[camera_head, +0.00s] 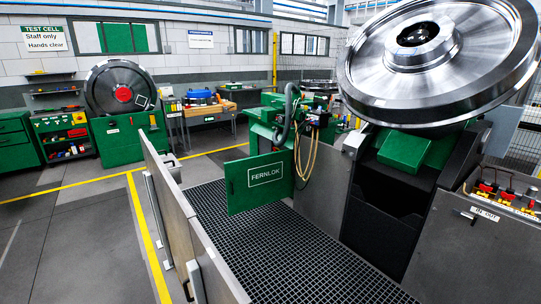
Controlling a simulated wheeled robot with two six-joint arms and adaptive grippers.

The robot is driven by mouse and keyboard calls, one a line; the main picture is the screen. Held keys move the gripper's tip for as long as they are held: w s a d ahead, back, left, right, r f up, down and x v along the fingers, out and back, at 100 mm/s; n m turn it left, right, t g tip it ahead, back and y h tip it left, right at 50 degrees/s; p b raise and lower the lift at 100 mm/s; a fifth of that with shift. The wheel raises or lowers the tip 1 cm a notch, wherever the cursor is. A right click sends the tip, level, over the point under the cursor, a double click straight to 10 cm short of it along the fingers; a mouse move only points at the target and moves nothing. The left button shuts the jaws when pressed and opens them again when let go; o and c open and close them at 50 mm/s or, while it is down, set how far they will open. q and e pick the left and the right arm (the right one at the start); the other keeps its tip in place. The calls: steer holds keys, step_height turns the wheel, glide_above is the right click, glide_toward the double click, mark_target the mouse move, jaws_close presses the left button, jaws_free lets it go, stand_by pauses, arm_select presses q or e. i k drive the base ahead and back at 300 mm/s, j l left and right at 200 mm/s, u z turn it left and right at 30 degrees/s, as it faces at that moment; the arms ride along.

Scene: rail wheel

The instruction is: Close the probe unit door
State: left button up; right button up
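The probe unit door (258,182) is a flat green panel with a white-framed FERNLOK label. It stands swung open, hanging above the dark grating in the middle of the view. The green probe unit (268,122) is behind and above it, with a grey hose and tan cables beside the door's right edge. Where the door's hinge sits cannot be made out clearly. Neither of my grippers shows in the head view.
A grey barrier panel with handles (185,235) runs along the grating's left side. A large steel rail wheel (440,60) looms at the upper right. A grey cabinet (470,250) is at the right. The grating (270,250) looks clear.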

mark_target(251, 183)
steer(key=i+l, duration=0.15)
steer(key=l, duration=0.25)
steer(key=i+l+u, duration=0.1)
steer(key=l, duration=0.25)
steer(key=i+l+u, duration=0.1)
steer(key=l, duration=0.3)
steer(key=i+l, duration=0.2)
steer(key=l, duration=0.2)
steer(key=i+l+u, duration=0.1)
steer(key=l, duration=0.3)
steer(key=i+l, duration=0.15)
steer(key=l, duration=0.3)
steer(key=i+l+u, duration=0.15)
steer(key=i, duration=0.35)
steer(key=i+l+u, duration=0.15)
steer(key=i, duration=0.4)
steer(key=i+l+u, duration=0.1)
steer(key=i, duration=0.4)
steer(key=l, duration=0.1)
